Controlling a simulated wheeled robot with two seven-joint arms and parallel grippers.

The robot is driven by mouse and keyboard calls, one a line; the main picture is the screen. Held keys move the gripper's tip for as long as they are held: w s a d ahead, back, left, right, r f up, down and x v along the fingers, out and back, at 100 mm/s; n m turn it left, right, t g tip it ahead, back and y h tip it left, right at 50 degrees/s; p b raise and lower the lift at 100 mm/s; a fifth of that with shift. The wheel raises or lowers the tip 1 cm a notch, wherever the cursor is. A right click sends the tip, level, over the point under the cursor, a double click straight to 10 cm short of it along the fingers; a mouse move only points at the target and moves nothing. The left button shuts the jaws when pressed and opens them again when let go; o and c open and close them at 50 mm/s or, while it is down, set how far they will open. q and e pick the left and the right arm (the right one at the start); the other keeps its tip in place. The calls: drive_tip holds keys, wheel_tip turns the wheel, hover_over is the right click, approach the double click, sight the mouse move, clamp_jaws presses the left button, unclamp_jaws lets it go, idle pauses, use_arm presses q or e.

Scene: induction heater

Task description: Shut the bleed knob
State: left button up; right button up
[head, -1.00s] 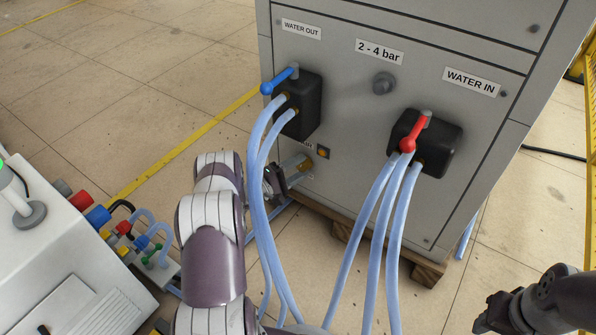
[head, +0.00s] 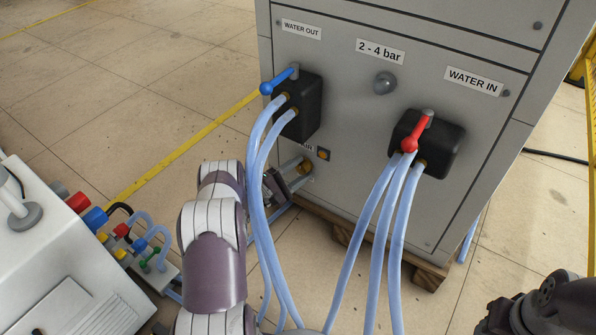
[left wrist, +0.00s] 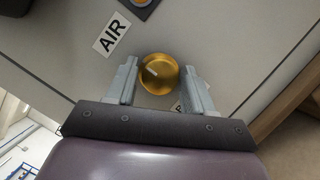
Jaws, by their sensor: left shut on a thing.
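The bleed knob, a round brass knob with a pale mark (left wrist: 160,73), sits on the grey cabinet front between the two grey fingers of my left gripper (left wrist: 161,86) in the left wrist view. The fingers are shut on it, one on each side. In the head view my left gripper (head: 290,180) is low on the cabinet, partly hidden behind blue hoses, and the brass knob (head: 304,167) shows just beyond it. My right gripper (head: 496,318) is at the lower right edge, apart from the cabinet; its jaw opening is not clear.
Blue hoses (head: 262,205) hang from the WATER OUT block with a blue lever (head: 279,81), close to my left arm. More hoses run from the WATER IN block with a red lever (head: 417,132). A white machine (head: 50,270) with coloured fittings stands at left. An AIR label (left wrist: 112,35) is near the knob.

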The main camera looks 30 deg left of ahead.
use_arm(q)
drive_tip(key=o, duration=0.9)
drive_tip(key=shift+c, duration=0.2)
drive_tip(key=shift+s+a, duration=0.1)
drive_tip(key=shift+s, duration=0.1)
drive_tip(key=p+v, duration=0.4)
drive_tip(key=v, duration=0.8)
drive_tip(key=shift+p, duration=0.4)
drive_tip(key=shift+f, duration=0.15)
